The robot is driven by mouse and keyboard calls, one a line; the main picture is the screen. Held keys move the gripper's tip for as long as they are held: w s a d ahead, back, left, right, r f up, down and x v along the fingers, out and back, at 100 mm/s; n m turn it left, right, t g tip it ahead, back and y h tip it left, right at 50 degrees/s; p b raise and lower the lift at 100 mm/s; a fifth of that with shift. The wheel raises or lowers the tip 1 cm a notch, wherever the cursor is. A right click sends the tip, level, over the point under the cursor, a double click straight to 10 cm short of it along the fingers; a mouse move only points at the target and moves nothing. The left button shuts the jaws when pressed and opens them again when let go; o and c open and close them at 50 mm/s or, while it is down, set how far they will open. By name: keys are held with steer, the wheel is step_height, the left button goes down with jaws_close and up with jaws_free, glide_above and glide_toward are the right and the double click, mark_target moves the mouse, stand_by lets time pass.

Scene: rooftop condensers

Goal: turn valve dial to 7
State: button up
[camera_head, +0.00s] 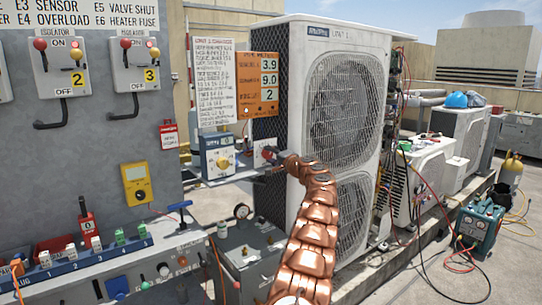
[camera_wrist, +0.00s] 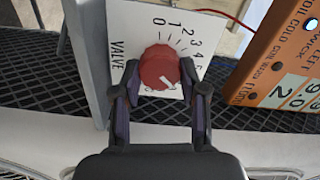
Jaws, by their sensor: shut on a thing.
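The valve dial is a red round knob (camera_wrist: 160,66) on a white plate (camera_wrist: 136,22) marked VALVE, seen in the wrist view. The numbers 0 to 5 run clockwise round its edge; higher ones are hidden by my right finger. A white mark on the knob points to the lower right of the picture, toward the hidden part of the scale. My gripper (camera_wrist: 160,71) is shut on the knob, one dark finger on each side. In the head view my gripper (camera_head: 277,157) is at the red knob, left of the large condenser, with the dial face too small to read.
An orange meter board (camera_head: 257,78) reads 3.9, 9.0 and 2 above the dial. The white condenser (camera_head: 335,100) is close on the right. A grey cabinet (camera_head: 100,130) with isolator levers fills the left.

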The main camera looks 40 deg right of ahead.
steer(key=o, duration=1.1)
steer(key=shift+o, duration=0.2)
steer(key=shift+s+r, duration=0.25)
steer(key=shift+s, duration=0.4)
steer(key=shift+s+a+f, duration=0.15)
steer(key=shift+s+f, duration=0.05)
steer(key=shift+s, duration=0.5)
steer(key=shift+s+r, duration=0.15)
steer(key=shift+s, duration=0.6)
glide_toward(270, 153)
steer(key=shift+s+a+f, duration=0.1)
steer(key=shift+s, duration=0.6)
steer(key=shift+s+a+f, duration=0.1)
steer(key=shift+s, duration=0.55)
